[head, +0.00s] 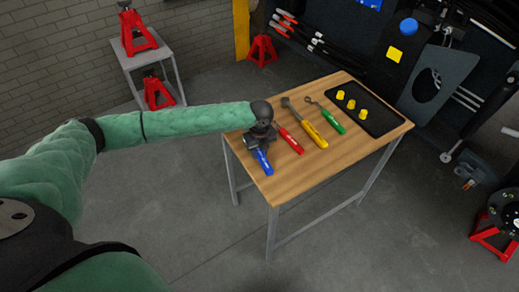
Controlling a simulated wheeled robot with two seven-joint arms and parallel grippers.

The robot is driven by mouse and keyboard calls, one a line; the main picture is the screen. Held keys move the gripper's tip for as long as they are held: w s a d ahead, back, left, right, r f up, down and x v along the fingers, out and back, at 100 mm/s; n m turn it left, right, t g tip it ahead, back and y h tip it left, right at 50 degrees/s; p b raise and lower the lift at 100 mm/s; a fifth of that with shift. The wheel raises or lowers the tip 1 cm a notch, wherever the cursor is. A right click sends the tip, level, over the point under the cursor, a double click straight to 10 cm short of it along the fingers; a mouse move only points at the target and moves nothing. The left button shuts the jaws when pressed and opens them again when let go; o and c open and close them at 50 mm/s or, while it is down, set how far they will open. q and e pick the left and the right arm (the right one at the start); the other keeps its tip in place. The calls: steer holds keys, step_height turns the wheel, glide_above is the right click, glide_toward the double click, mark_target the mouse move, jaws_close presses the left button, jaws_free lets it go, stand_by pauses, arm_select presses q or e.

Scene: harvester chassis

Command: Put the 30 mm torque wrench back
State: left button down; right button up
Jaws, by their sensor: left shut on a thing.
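Several wrenches with coloured handles lie side by side on the wooden table (290,180): a blue-handled one (263,162) at the near left, then a red-handled one (291,139), a yellow-handled one (312,134) and a green-handled one (331,121). No size marking is readable, so I cannot tell which is the 30 mm one. My left gripper (261,140) is at the table's left edge, shut on the blue-handled wrench, whose head end it partly hides. The wrench is at or just above the tabletop; the gap cannot be told. My right gripper is not in view.
A black tray (380,125) with yellow caps (351,104) lies at the table's far right. Red jack stands (138,35) sit on a side rack at the back left, another (262,50) on the floor. The table's front strip is bare.

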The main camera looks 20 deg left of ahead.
arm_select(q)
steer(key=c, duration=1.1)
jaws_free()
steer(key=shift+c, duration=0.2)
steer(key=shift+o, duration=0.4)
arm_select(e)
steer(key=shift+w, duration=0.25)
arm_select(q)
steer(key=shift+r, duration=0.3)
step_height(320, 180, up, 7)
steer(key=shift+r+b, duration=0.15)
steer(key=shift+b, duration=1.1)
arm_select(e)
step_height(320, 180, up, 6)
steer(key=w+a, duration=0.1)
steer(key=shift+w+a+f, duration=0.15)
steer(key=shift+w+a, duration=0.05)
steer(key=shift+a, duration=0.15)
arm_select(q)
steer(key=shift+s+d, duration=0.1)
steer(key=shift+d, duration=0.05)
